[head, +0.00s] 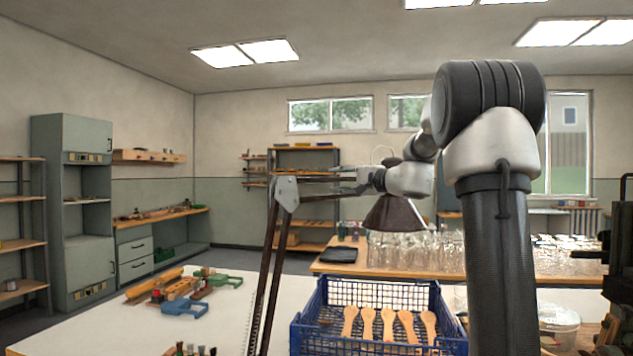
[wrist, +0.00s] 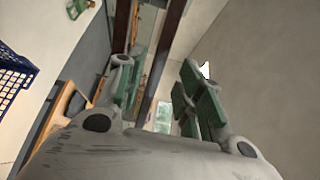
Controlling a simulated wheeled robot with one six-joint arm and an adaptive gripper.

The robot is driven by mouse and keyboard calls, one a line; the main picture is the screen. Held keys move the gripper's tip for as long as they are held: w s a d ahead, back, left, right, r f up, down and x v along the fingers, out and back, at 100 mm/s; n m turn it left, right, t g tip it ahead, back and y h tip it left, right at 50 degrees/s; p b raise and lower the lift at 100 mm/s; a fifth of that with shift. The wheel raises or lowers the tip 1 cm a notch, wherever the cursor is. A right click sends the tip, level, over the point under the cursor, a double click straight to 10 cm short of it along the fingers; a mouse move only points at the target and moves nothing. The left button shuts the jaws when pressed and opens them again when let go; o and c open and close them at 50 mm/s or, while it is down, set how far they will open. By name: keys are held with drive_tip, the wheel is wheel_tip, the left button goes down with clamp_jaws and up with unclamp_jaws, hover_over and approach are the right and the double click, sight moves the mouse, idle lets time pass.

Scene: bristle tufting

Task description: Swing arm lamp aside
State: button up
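The arm lamp stands over the left side of the blue crate, with two dark parallel rods (head: 270,265) rising to a light grey elbow joint (head: 286,192). Its upper arm runs right from the elbow, and its dark brown shade (head: 394,215) hangs above the crate. My gripper (head: 348,182) reaches in from the right beside the upper arm and points left towards the elbow. In the wrist view my gripper (wrist: 158,75) has its green-padded fingers apart, with a dark lamp rod (wrist: 166,55) passing between or beyond them. Whether they touch it cannot be told.
The blue crate (head: 297,335) holds several wooden brush blanks (head: 388,322). Clamps and wooden parts (head: 178,292) lie on the white table (head: 100,325) at left. Glass jars (head: 415,250) crowd the bench behind the shade. The space left of the lamp is open above the table.

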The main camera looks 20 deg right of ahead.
sight(328, 180)
drive_tip(key=x, duration=0.6)
drive_tip(key=shift+w, duration=0.1)
clamp_jaws()
